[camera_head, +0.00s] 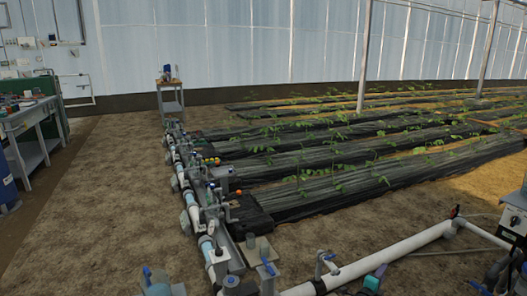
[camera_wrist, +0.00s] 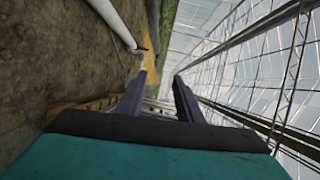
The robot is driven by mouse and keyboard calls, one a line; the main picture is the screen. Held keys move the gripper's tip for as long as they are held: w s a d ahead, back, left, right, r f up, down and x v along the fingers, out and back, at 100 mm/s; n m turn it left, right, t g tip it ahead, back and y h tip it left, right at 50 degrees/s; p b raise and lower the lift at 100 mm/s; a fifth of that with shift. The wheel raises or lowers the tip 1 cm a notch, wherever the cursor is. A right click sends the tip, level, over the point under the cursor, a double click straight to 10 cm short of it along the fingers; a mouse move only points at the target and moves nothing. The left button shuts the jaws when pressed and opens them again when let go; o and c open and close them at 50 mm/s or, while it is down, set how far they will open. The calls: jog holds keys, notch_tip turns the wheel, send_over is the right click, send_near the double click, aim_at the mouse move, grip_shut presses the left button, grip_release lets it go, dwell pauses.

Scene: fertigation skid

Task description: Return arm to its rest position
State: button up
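My gripper (camera_wrist: 160,78) shows in the wrist view, with its teal body (camera_wrist: 150,160) along the bottom edge. Its two dark fingers point away from the camera and stand apart with a clear gap between them. Nothing is held between them. The wrist view is tilted, with bare soil on the left and the greenhouse's glazed wall and roof frame on the right.
A pipe run with valves (camera_head: 190,185) crosses the soil, and a white pipe (camera_head: 390,253) runs right. The white pipe (camera_wrist: 112,22) also shows in the wrist view. Planted rows (camera_head: 330,185) lie right, a workbench (camera_head: 35,112) left, a small cart (camera_head: 171,98) behind. Left-centre soil is clear.

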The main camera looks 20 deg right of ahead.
jog(key=w+a+n+t+y+p, duration=0.2)
jog(key=w+a+n+y+p, duration=0.3)
jog(key=a, duration=0.7)
jog(key=w+a+n+t+y+p, duration=0.2)
jog(key=w+a+n+p, duration=0.3)
jog(key=a, duration=0.7)
jog(key=s+a+f+n+g+y+p, duration=0.1)
jog(key=a+f+n+y+p, duration=0.2)
jog(key=a, duration=0.9)
jog(key=s+a+f+n+g+y+p, duration=0.1)
jog(key=a+n+y+p, duration=0.25)
jog(key=a, duration=0.85)
jog(key=s+a+f+n+g+y+p, duration=0.2)
jog(key=s+a+n+g, duration=0.3)
jog(key=s, duration=0.4)
jog(key=s+a+f+n+g+y+p, duration=0.1)
jog(key=s+a+f+n+g+p, duration=0.15)
jog(key=s+a, duration=0.5)
jog(key=s+d+r+n+g, duration=0.1)
jog(key=s+n+g, duration=0.2)
jog(key=s, duration=0.6)
jog(key=s+d+r+n+g+h, duration=0.1)
jog(key=s+d+r+n+g, duration=0.1)
jog(key=s, duration=0.8)
jog(key=shift+r+n+g, duration=0.25)
jog(key=shift+n+g, duration=0.25)
jog(key=shift+g, duration=0.65)
